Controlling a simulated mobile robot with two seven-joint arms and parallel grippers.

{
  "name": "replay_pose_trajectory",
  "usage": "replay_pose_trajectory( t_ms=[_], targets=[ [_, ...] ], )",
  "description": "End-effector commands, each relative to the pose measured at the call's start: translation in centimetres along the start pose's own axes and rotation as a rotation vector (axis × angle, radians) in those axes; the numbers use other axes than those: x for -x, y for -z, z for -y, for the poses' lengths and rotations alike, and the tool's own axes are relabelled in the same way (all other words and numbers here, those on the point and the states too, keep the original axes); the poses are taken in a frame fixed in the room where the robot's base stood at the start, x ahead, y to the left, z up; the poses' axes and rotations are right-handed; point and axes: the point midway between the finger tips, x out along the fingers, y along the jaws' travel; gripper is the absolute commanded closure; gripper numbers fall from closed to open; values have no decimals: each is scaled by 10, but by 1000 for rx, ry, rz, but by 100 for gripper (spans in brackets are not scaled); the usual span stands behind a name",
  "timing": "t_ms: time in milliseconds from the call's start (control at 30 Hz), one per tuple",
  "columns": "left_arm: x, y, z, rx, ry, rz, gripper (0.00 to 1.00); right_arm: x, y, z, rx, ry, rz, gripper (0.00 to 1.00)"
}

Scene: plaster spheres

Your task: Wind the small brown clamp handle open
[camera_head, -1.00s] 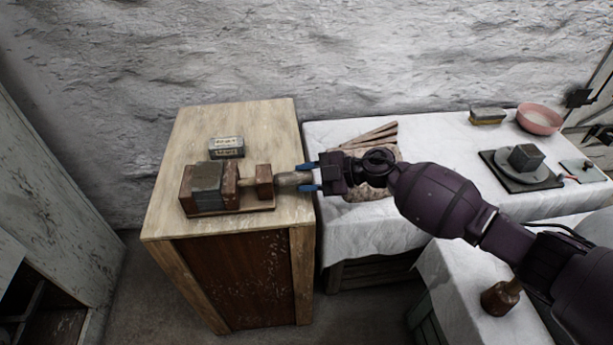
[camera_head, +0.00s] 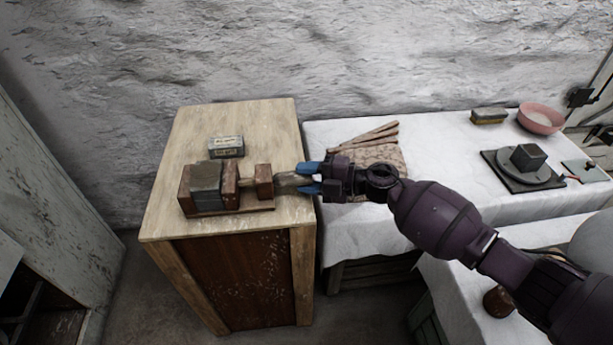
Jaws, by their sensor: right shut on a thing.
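The wooden clamp (camera_head: 229,184) sits on top of the wooden cabinet, with a grey block (camera_head: 206,177) between its brown jaws. Its small brown handle (camera_head: 287,182) sticks out to the right, toward the cabinet top's right edge. My right gripper (camera_head: 309,178) reaches in from the right and is shut on the handle's outer end, its blue fingertips on either side. The fingers hide part of that end. My left gripper is not in view.
A small labelled box (camera_head: 226,147) lies behind the clamp on the cabinet (camera_head: 180,135). On the white-covered table (camera_head: 440,135) are wooden sticks (camera_head: 368,135), a patterned cloth (camera_head: 384,157), a pink bowl (camera_head: 540,118) and a turntable with a dark block (camera_head: 527,157).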

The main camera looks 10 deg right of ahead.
Motion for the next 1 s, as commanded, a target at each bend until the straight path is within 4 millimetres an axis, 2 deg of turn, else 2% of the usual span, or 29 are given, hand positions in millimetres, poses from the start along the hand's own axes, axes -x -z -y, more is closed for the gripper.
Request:
replay_pose_trajectory(
  t_ms=[633,667,700,1000],
  targets=[
    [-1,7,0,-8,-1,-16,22,0,0,0,59,-23,2,86],
    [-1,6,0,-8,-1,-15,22,0,0,0,59,-23,2,59],
    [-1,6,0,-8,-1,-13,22,0,0,0,59,-22,2,53],
    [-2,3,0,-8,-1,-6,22,1,0,0,58,-22,1,52]
  ],
)
